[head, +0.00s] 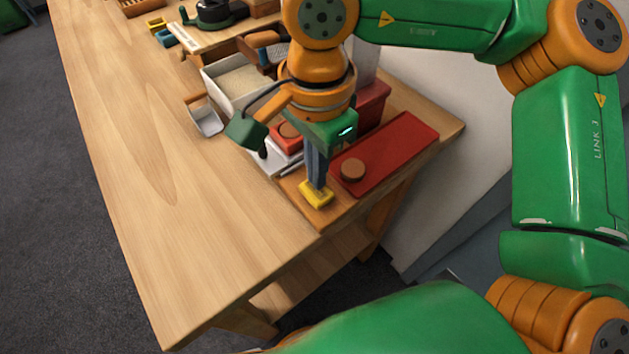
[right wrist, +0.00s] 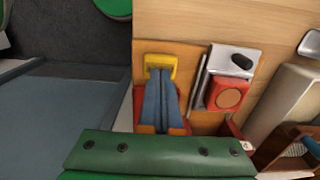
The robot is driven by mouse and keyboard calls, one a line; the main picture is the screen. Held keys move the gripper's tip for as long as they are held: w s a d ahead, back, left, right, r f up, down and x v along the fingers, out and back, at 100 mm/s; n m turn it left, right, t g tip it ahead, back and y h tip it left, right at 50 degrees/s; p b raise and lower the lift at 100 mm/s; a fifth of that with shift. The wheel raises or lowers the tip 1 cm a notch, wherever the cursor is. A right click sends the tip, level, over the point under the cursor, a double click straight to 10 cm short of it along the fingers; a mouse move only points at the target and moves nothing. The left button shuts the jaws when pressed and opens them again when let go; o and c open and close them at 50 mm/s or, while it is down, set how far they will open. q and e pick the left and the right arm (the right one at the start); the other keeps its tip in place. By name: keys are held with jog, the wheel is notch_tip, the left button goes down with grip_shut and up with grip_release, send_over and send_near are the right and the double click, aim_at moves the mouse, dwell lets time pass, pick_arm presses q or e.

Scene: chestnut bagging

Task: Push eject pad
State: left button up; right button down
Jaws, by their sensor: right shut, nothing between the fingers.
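A small yellow pad (head: 316,196) sits near the front corner of the wooden table, beside a red panel. My right gripper (head: 318,183) points down with its blue-grey fingers shut and empty, the tips at the pad. In the right wrist view the closed fingers (right wrist: 160,72) reach the yellow pad (right wrist: 160,60) and overlap part of it. I cannot tell whether they press on it or just hover. My left gripper is not in view.
A red panel (head: 402,143) with a brown disc (head: 352,170) lies right of the fingers. A red block with a brown disc (right wrist: 229,97) is close by. A white bin (head: 228,68) and a metal scoop (head: 207,120) stand farther back. The table's left side (head: 150,170) is clear.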

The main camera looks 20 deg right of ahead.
jog(key=shift+f, duration=0.1)
dwell(0.3)
jog(key=shift+f+b, duration=1.2)
jog(key=shift+b, duration=0.1)
notch_tip(320, 180, up, 8)
jog(key=p, duration=0.6)
jog(key=shift+p, duration=0.4)
jog(key=shift+r, duration=0.1)
